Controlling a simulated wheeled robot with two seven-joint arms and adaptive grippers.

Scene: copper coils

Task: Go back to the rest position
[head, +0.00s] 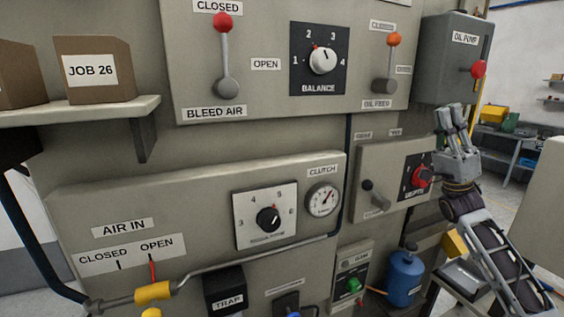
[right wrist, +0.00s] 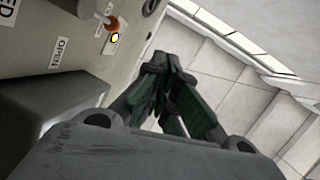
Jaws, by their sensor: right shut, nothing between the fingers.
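My right gripper (head: 453,117) is at the right side of the head view, raised with its fingers pointing up. It stands in front of the machine, just below the grey OIL PUMP box (head: 445,75) in the picture. In the right wrist view its fingers (right wrist: 165,62) come together at the tips, with nothing between them. My left gripper is in neither view.
The grey machine panel (head: 190,190) fills most of the head view. A red knob (head: 422,177) sits close left of my right wrist. The OIL FEED lever (head: 393,40) has an orange ball. A shelf (head: 80,113) holds boxes.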

